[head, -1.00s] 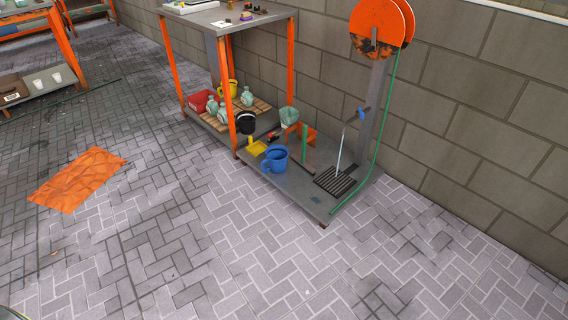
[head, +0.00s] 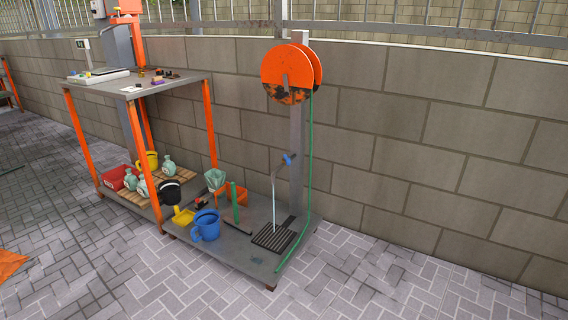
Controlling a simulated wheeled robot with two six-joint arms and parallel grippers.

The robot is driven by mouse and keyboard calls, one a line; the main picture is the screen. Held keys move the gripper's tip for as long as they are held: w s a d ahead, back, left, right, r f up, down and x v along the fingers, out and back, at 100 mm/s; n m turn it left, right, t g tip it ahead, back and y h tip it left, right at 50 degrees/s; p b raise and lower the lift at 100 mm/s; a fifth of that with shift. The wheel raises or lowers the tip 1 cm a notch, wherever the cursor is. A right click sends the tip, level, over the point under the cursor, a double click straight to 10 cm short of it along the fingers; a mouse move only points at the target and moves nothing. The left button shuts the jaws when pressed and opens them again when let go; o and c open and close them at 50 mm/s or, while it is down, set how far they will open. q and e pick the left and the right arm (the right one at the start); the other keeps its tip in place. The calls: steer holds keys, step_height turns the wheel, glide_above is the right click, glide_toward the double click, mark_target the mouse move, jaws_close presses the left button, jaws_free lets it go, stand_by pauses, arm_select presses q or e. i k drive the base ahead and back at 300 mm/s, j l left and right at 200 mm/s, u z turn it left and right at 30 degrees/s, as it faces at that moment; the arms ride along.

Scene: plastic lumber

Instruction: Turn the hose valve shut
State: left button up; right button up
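The hose valve is a small blue handle (head: 289,159) on a thin bent pipe fixed to a grey post (head: 296,170). A pale stream (head: 274,205) that looks like water runs from the pipe's end down to a black drain grate (head: 273,238). An orange hose reel (head: 288,74) sits at the top of the post. A green hose (head: 309,170) hangs from it to the platform. Neither of my grippers shows in the head view.
A low grey platform (head: 245,262) holds a blue watering can (head: 207,226), a yellow scoop (head: 183,216) and an orange bin (head: 232,194). A workbench (head: 150,83) with orange legs stands at left. A block wall (head: 420,130) runs behind. The paved floor (head: 370,285) in front is clear.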

mark_target(288, 161)
steer(key=z, duration=0.4)
steer(key=i+j+z, duration=0.55)
steer(key=j, duration=0.35)
steer(key=i+j+z, duration=0.4)
steer(key=j, duration=0.35)
